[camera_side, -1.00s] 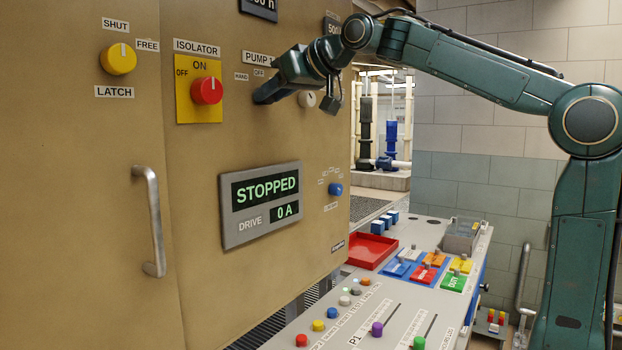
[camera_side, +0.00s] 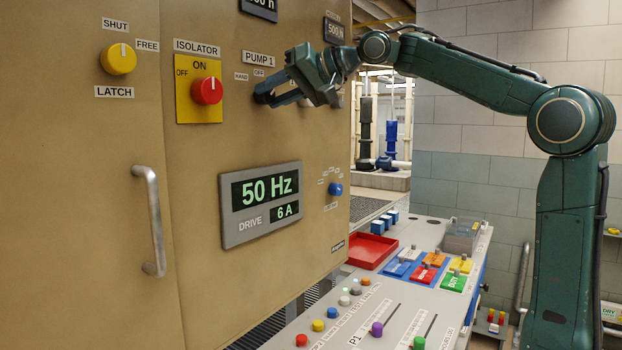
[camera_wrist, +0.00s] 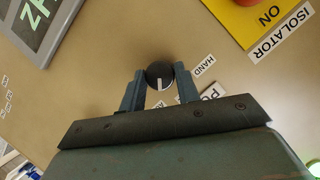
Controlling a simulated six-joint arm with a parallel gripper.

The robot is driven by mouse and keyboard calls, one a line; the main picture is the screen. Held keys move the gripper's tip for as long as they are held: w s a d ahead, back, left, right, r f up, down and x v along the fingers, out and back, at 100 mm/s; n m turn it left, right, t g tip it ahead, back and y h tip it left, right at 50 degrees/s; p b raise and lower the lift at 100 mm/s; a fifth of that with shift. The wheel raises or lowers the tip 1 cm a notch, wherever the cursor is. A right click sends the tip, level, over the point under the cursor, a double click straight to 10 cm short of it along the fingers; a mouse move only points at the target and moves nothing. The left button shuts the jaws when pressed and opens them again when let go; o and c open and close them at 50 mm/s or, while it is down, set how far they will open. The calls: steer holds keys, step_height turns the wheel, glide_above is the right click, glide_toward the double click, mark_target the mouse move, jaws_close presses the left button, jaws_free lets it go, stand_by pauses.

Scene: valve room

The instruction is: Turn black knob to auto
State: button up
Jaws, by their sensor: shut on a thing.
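The black knob (camera_wrist: 159,74) with a white pointer line sits on the tan cabinet door, between the two fingers of my gripper (camera_wrist: 160,82) in the wrist view. My gripper is shut on it. No AUTO label can be read in either view.
The red isolator knob (camera_side: 207,90) on its yellow plate is left of my gripper. The drive display (camera_side: 262,205) below reads 50 Hz and 6 A. A blue knob (camera_side: 336,189) is lower right. A control desk (camera_side: 395,290) with several buttons stands below.

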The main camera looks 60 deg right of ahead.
steer(key=shift+m, duration=0.3)
steer(key=o, duration=1)
steer(key=shift+v, duration=6.9)
steer(key=shift+d, duration=0.1)
steer(key=shift+f, duration=0.1)
